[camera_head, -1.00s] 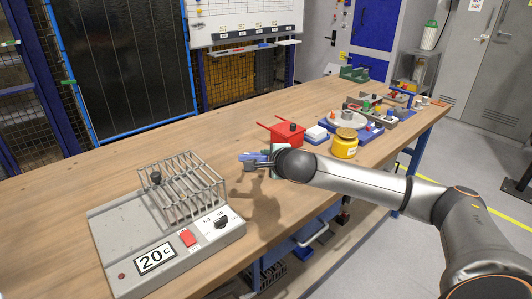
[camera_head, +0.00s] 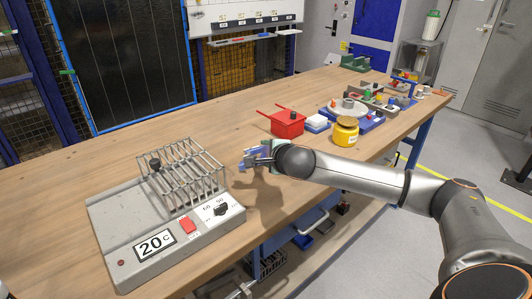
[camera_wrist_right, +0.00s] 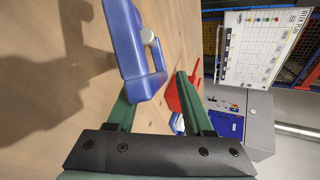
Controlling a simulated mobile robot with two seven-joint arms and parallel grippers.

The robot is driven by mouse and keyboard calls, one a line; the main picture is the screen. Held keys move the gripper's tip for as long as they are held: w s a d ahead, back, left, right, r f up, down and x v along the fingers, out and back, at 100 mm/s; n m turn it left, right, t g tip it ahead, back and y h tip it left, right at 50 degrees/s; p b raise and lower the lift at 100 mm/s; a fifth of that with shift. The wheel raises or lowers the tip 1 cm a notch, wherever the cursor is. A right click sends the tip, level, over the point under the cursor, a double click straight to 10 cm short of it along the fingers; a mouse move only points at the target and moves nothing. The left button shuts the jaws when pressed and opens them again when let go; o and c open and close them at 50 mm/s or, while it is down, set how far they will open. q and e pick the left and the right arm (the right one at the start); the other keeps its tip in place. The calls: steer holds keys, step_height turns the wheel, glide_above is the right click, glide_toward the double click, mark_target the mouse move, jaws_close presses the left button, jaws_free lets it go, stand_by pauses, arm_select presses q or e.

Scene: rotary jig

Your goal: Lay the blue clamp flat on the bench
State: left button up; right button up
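The blue clamp (camera_head: 264,152) is at my right gripper (camera_head: 250,158), near the front edge of the bench, right of the grey heating unit. In the right wrist view the clamp (camera_wrist_right: 130,45) is a blue frame with a round pale knob. Its lower end reaches toward the space between the green fingers of my right gripper (camera_wrist_right: 158,90). The fingers are spread, with a clear gap between the clamp and the right-hand finger. The clamp's lower end overlaps the left-hand finger, so contact there is unclear. Whether the clamp rests on the bench (camera_head: 130,150) is also unclear. My left gripper is out of view.
The grey unit with a wire rack (camera_head: 110,225) stands to the left. A red box (camera_head: 288,124), a yellow jar (camera_head: 345,133) and a blue fixture with a round plate (camera_head: 349,108) stand to the right.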

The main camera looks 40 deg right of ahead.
steer(key=shift+o, duration=0.4)
steer(key=shift+s, duration=0.25)
arm_select(q)
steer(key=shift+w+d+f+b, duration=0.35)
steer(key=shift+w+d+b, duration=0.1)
steer(key=shift+b, duration=0.5)
arm_select(e)
steer(key=v, duration=1.2)
steer(key=shift+a, duration=0.1)
